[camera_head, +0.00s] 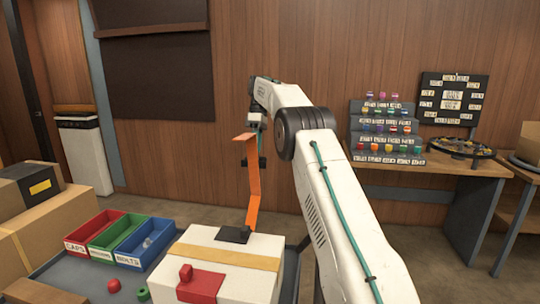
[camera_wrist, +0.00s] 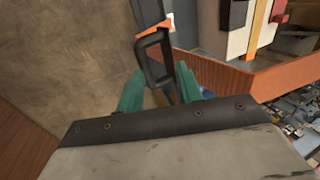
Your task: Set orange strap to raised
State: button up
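The orange strap (camera_head: 254,185) stands raised in the head view, rising from a dark base plate (camera_head: 233,234) on a white box (camera_head: 262,245). Its upper end bends over to the left. My gripper (camera_head: 256,161) hangs from the arm at the strap's upper part, partly hidden behind it. In the wrist view, the green fingertips of my gripper (camera_wrist: 158,82) lie on either side of a black loop-shaped handle (camera_wrist: 146,62) with an orange piece (camera_wrist: 155,31) at its top. I cannot tell whether the fingers press on the handle.
A red block-topped piece (camera_head: 201,286) sits on the white box's front. Red (camera_head: 92,228), green (camera_head: 112,240) and blue (camera_head: 146,240) bins stand to the left, beside cardboard boxes (camera_head: 50,215). A wooden table (camera_head: 460,184) with a stepped display rack (camera_head: 385,138) stands at right.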

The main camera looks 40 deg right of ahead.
jog(key=s+a+r, duration=0.1)
jog(key=s+a, duration=0.3)
jog(key=s, duration=1)
jog(key=shift+s, duration=0.2)
jog(key=shift+r, duration=0.1)
